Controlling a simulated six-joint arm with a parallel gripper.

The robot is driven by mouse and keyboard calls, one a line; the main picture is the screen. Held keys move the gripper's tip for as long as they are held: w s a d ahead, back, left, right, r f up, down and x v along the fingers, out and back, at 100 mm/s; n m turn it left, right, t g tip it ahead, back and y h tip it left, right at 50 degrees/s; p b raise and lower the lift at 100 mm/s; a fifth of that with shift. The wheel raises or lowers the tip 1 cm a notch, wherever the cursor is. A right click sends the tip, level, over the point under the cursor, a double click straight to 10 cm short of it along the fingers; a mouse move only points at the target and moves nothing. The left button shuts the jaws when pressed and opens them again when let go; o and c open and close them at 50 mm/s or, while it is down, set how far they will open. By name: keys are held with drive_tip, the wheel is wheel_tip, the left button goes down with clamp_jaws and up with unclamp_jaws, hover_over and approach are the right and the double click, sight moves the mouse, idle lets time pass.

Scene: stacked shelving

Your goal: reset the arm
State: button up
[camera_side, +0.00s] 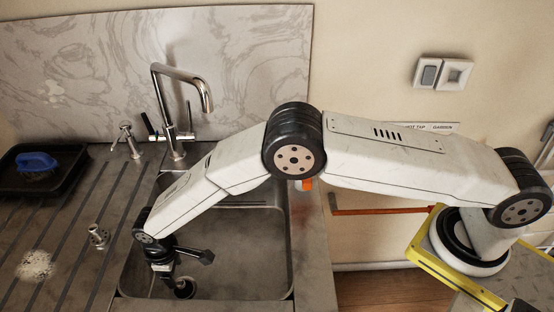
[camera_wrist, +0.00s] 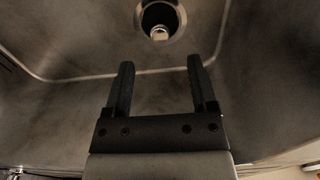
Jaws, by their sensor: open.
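My gripper (camera_wrist: 160,82) is open and empty in the wrist view, its two dark fingers apart with only the metal sink basin (camera_wrist: 90,40) behind them. Beyond the fingertips is the round drain hole (camera_wrist: 160,18), with a small light-coloured thing in it that I cannot identify. In the side view my arm reaches left from its base at the right, and my gripper (camera_side: 180,275) points down inside the sink (camera_side: 245,255), close to the drain. The fingertips are small and dark there, so I cannot tell whether they touch the basin.
A tall faucet (camera_side: 178,105) stands behind the sink. On the ribbed counter at left are a small tap (camera_side: 127,140), a metal fitting (camera_side: 98,236), a pale powdery patch (camera_side: 36,265) and a black tray (camera_side: 42,180) holding a blue brush (camera_side: 37,162). The sink's right half is clear.

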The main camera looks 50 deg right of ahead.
drive_tip(key=d+r+m+t, duration=0.1)
drive_tip(key=d+r+m, duration=0.1)
drive_tip(key=d+r, duration=0.65)
drive_tip(key=d+r+m, duration=0.2)
drive_tip(key=d+r, duration=0.4)
drive_tip(key=d, duration=0.5)
drive_tip(key=s+d+r+m, duration=0.2)
drive_tip(key=s+d+r, duration=0.1)
drive_tip(key=s+d, duration=0.5)
drive_tip(key=s+d+r+m+t, duration=0.1)
drive_tip(key=s+d+r+m, duration=0.2)
drive_tip(key=s+d, duration=0.5)
drive_tip(key=shift+s+d+r+t, duration=0.25)
drive_tip(key=shift+s+d+t, duration=0.05)
drive_tip(key=shift+s, duration=0.05)
